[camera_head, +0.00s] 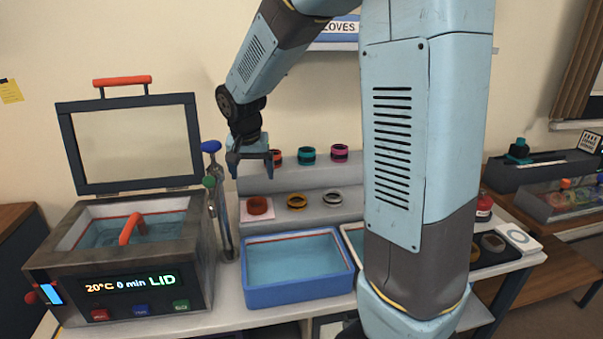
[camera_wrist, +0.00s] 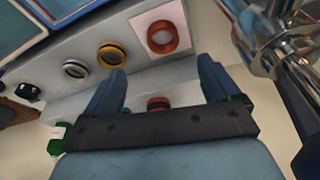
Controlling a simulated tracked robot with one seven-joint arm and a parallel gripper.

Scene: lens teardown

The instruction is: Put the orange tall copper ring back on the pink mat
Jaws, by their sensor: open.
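The orange tall copper ring (camera_head: 257,206) sits on the pink mat (camera_head: 247,216) at the left end of the lower shelf step. In the wrist view the ring (camera_wrist: 162,38) lies inside the outline of the pale pink mat (camera_wrist: 181,13), beyond my fingertips. My gripper (camera_head: 253,170) hangs above and a little behind the ring in the head view, pointing down. In the wrist view my gripper (camera_wrist: 164,75) has its two fingers wide apart with nothing between the tips. The ring is apart from the fingers.
A gold ring (camera_head: 297,201) and a silver ring (camera_head: 332,197) sit right of the mat. Several dark banded rings (camera_head: 307,155) stand on the upper step. Metal cylinders (camera_head: 222,220) stand close on the left. A blue tray (camera_head: 300,289) lies in front, beside the open-lidded bath (camera_head: 130,270).

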